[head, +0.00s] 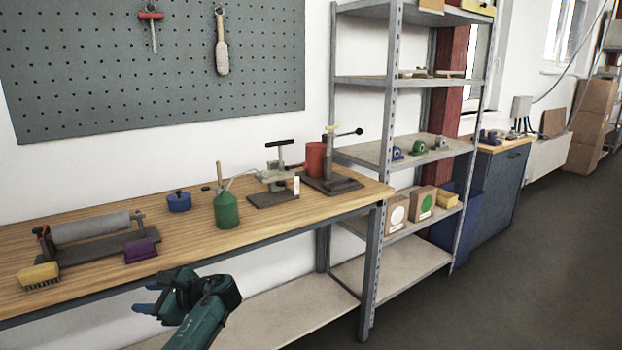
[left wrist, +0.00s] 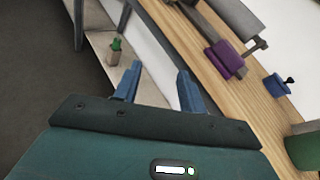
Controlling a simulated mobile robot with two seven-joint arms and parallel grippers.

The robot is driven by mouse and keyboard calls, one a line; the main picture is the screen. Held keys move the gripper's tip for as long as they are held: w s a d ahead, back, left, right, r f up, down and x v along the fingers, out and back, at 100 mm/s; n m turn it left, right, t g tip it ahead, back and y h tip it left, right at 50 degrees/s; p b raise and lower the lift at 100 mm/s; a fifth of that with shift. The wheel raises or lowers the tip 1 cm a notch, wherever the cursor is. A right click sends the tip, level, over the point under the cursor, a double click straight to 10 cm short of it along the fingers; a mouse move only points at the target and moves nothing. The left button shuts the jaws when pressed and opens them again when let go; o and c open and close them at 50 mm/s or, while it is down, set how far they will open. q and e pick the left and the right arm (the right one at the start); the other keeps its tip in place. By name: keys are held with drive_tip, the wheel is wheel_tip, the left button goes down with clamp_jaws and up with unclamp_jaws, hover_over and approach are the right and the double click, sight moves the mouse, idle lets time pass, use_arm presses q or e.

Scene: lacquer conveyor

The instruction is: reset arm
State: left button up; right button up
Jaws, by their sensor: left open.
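My left gripper (head: 160,299) is at the lower left of the head view, in front of the workbench's front edge. Its two blue fingers stand apart with nothing between them. In the left wrist view the gripper (left wrist: 155,84) also shows open and empty, with the bench edge to the right of its fingers. My right gripper is not in either view.
The wooden workbench (head: 300,215) holds a purple block (head: 141,250), a yellow brush (head: 39,276), a green bottle (head: 226,210), a blue pot (head: 179,202) and presses. A metal shelf (head: 372,240) stands right of it. The floor (head: 500,300) at right is clear.

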use_arm(q)
drive_tip(key=s+d+f+n+h, duration=0.3)
drive_tip(key=s+f+n+h, duration=0.1)
drive_tip(key=s+f, duration=0.4)
drive_tip(key=s+d+f+n+h, duration=0.3)
drive_tip(key=s+f, duration=0.5)
drive_tip(key=s+d+r+n+h, duration=0.2)
drive_tip(key=s+d+n+h, duration=0.1)
drive_tip(key=s, duration=0.4)
drive_tip(key=s+d+r+n+h, duration=0.2)
drive_tip(key=s, duration=0.6)
drive_tip(key=s+d+r+n+h, duration=0.2)
drive_tip(key=s+d+n+h, duration=0.1)
drive_tip(key=s, duration=0.4)
drive_tip(key=w+d+t+h+p, duration=0.2)
drive_tip(key=w+d+t+p, duration=0.4)
drive_tip(key=t+p, duration=0.1)
drive_tip(key=shift+d+r+m+h, duration=0.15)
drive_tip(key=shift+d+m+h, duration=0.2)
drive_tip(key=shift+m+h, duration=0.05)
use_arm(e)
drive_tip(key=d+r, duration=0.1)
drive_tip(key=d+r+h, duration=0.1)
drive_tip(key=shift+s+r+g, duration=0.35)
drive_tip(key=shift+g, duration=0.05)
